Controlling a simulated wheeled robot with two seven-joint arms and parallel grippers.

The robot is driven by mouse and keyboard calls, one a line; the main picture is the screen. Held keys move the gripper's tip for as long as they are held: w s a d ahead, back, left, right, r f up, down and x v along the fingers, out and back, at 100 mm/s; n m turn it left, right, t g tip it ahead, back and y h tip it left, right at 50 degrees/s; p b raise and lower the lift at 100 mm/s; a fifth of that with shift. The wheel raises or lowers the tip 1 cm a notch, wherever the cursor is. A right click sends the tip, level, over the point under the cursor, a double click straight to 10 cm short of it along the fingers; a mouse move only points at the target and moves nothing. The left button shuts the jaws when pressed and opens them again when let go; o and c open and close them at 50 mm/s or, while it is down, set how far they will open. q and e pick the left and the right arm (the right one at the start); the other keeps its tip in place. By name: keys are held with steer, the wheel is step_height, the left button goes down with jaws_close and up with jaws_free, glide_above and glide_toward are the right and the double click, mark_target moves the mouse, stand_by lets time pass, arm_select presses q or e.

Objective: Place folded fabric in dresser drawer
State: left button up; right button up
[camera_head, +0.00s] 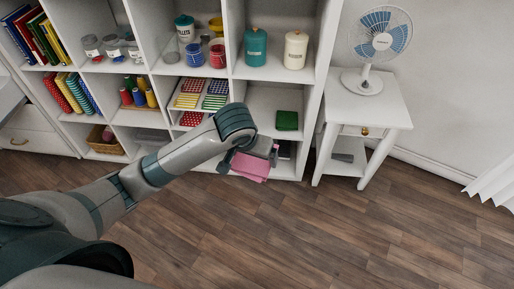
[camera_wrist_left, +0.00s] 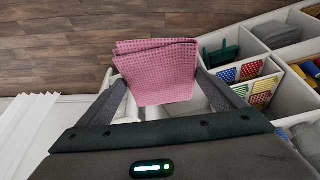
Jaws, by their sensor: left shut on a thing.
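A pink folded fabric (camera_head: 250,166) hangs from my left gripper (camera_head: 254,154) in the head view, in front of the lower shelves. It also shows in the left wrist view, where the pink fabric (camera_wrist_left: 157,72) sits between the two fingers of my left gripper (camera_wrist_left: 165,92). The gripper is shut on it, and the fabric is clear of the floor. A small white side table (camera_head: 388,103) with a narrow front drawer and a brass knob (camera_head: 364,131) stands to the right; the drawer looks closed. My right gripper is not in view.
A white cubby shelf (camera_head: 232,60) holds jars, books and fabrics. A fan (camera_head: 380,40) stands on the side table. A white chest (camera_head: 30,140) is at far left. The wooden floor (camera_head: 370,230) is clear.

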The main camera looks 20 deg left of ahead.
arm_select(q)
steer(key=shift+s+r, duration=0.85)
steer(key=shift+s, duration=0.15)
